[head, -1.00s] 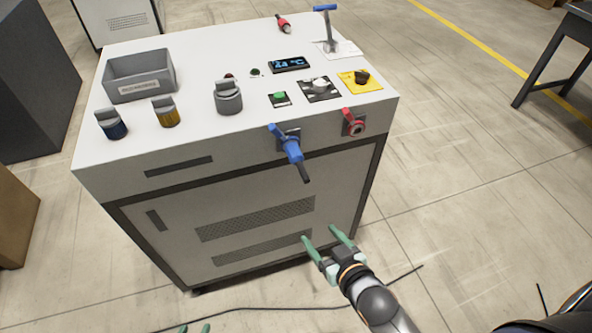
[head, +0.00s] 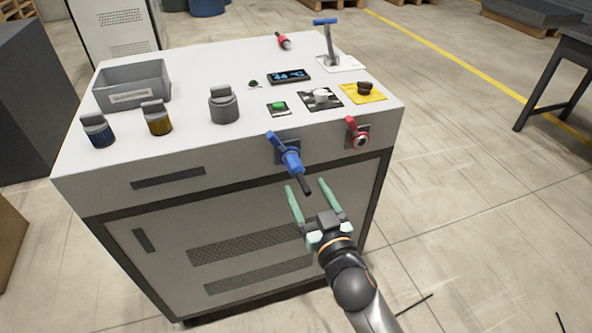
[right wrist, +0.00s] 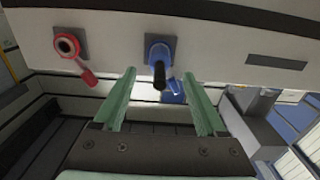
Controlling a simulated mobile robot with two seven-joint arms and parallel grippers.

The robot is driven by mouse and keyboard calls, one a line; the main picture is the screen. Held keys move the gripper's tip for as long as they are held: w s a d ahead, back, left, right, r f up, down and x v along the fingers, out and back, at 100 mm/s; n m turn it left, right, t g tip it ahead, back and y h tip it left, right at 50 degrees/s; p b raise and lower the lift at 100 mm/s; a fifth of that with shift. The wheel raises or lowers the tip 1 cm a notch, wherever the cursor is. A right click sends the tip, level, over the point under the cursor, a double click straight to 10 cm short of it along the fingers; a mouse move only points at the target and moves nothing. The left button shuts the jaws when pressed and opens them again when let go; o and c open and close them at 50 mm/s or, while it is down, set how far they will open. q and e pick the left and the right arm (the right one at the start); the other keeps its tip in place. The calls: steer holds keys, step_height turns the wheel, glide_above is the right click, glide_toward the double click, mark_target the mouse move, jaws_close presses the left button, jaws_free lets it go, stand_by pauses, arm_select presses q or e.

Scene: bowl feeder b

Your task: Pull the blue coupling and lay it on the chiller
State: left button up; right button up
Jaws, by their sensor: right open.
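The blue coupling (head: 289,158) is seated in a socket on the front face of the chiller (head: 120,205), with a dark stub hanging down from it. It also shows in the right wrist view (right wrist: 159,56), above and between the fingers. My right gripper (head: 310,186) is open and empty, just below and in front of the coupling, its fingertips pointing up toward it. I see no contact between the fingers and the coupling. My left gripper is not in view now.
A red-handled port (head: 357,134) sits right of the coupling. On the chiller top are a grey bin (head: 133,84), several capped containers, knobs, a display (head: 289,76), a blue-handled lever (head: 328,45) and a loose red coupling (head: 284,41).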

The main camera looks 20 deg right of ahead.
mark_target(299, 172)
steer(key=w, duration=0.7)
steer(key=shift+w+a, duration=0.1)
steer(key=shift+w+r, duration=0.1)
steer(key=shift+r, duration=0.05)
steer(key=shift+r, duration=0.1)
stand_by(1.0)
jaws_close()
stand_by(0.6)
stand_by(0.5)
